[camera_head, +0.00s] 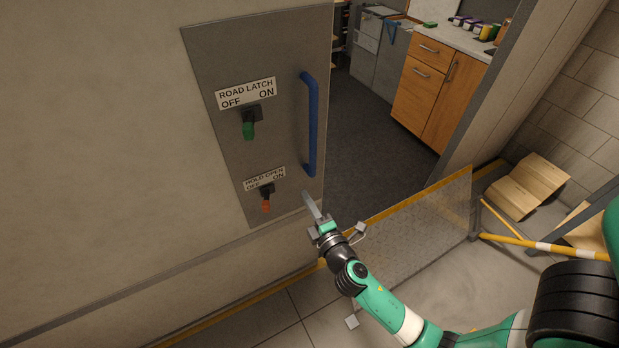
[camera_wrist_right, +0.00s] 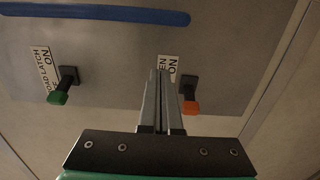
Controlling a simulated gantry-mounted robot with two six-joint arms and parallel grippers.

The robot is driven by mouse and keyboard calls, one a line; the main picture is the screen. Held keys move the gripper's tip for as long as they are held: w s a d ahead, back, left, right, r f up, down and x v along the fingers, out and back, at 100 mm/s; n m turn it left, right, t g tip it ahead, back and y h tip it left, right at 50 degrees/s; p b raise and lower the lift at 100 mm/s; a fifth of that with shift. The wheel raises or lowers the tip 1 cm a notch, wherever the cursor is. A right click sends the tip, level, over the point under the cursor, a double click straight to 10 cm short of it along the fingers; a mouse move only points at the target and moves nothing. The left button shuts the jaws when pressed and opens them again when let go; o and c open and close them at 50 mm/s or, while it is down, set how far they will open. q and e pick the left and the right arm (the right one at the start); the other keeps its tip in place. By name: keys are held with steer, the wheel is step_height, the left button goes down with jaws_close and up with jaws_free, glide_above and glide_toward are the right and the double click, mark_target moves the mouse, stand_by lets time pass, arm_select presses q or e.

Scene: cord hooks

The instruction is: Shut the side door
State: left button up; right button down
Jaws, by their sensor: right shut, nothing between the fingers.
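The side door (camera_head: 130,130) is a large beige panel filling the left of the head view; it stands open, with a doorway to its right. A grey plate on it carries a blue vertical handle (camera_head: 312,125), a green lever (camera_head: 249,130) under a ROAD LATCH label, and an orange lever (camera_head: 266,205) under a HOLD OPEN label. My right gripper (camera_head: 308,197) is shut and empty, just below the handle's lower end and right of the orange lever. In the right wrist view its fingers (camera_wrist_right: 162,75) overlap the HOLD OPEN label, beside the orange lever (camera_wrist_right: 191,106). My left gripper is out of view.
Through the doorway are a wooden cabinet (camera_head: 428,90), grey cabinets (camera_head: 375,50) and dark floor. A metal step plate with yellow edging (camera_head: 415,235) lies below the opening. Cardboard (camera_head: 528,186) and a yellow-white bar (camera_head: 545,246) are at the right.

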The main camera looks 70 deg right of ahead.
steer(key=w+d+p, duration=0.1)
steer(key=w+d, duration=0.1)
steer(key=d, duration=0.5)
steer(key=shift+w+d, duration=0.15)
steer(key=shift+w, duration=0.25)
steer(key=shift+d, duration=0.1)
